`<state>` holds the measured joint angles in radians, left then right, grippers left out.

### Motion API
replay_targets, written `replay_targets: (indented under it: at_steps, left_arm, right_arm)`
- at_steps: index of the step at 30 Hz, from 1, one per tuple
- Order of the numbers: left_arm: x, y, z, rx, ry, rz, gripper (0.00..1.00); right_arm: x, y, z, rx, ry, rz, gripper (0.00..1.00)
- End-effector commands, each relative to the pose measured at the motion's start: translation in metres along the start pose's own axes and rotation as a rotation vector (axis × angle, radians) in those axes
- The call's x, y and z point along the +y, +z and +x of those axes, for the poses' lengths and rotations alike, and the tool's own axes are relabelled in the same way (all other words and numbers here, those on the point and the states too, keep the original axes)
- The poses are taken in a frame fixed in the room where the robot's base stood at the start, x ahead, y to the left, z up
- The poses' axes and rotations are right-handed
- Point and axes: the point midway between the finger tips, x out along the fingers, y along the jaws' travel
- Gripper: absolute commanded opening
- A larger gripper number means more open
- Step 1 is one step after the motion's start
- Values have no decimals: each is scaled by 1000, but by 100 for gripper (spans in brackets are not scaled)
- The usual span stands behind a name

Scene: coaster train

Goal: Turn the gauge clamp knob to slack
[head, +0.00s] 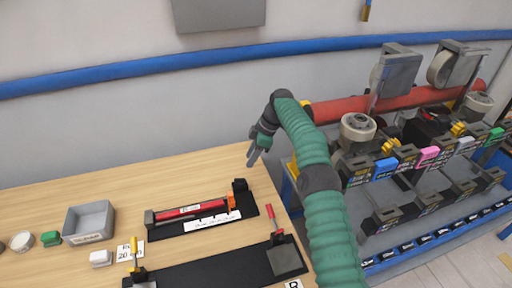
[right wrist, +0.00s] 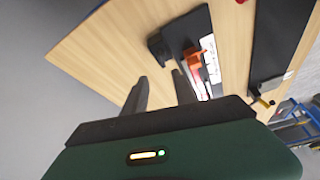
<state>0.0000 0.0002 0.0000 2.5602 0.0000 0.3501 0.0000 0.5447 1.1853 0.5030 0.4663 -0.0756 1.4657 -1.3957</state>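The gauge is a red bar (head: 190,211) on a black base (head: 256,207) on the wooden table. An orange part (head: 231,203), perhaps the clamp knob, sits at its right end beside a black block (head: 239,185). The orange part also shows in the right wrist view (right wrist: 192,61), right of the fingers. My right gripper (head: 257,153) is beyond the gauge, near the table's back right corner, and touches nothing that I can see. Its two fingers stand apart and empty in the right wrist view (right wrist: 162,92). The knob's setting cannot be read. My left gripper is out of view.
A second black base (head: 205,272) with a red-handled clamp (head: 271,219) and a yellow-handled clamp (head: 134,252) lies nearer. A grey bin (head: 89,222) stands at left. A rack with bins and rollers (head: 425,165) stands right. The back left of the table is clear.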

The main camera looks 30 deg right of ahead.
Motion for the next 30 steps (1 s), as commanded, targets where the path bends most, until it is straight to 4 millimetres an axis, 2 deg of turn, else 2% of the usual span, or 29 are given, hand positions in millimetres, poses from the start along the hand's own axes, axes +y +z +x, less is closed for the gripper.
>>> replay_targets:
  at_steps: [1, 4, 8, 17, 21, 24, 30]
  left_arm:
    - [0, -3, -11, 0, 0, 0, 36]
    - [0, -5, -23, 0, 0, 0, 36]
    - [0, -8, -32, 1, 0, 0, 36]
    - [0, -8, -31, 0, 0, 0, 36]
    - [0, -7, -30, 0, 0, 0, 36]
    - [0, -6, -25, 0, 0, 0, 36]
    - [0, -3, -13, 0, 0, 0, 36]
  right_arm:
    - [1, -3, -19, 0, 3, 1, 33]
    - [1, -3, -42, 0, 1, 1, 33]
    - [1, -2, -56, -1, -1, 1, 33]
    - [1, 0, -56, -1, -2, 0, 33]
    - [1, -6, -55, -17, 5, 38, 51]
    - [-2, -20, -49, -66, 31, 162, 60]
    - [-15, -50, -38, -172, 185, 571, 60]
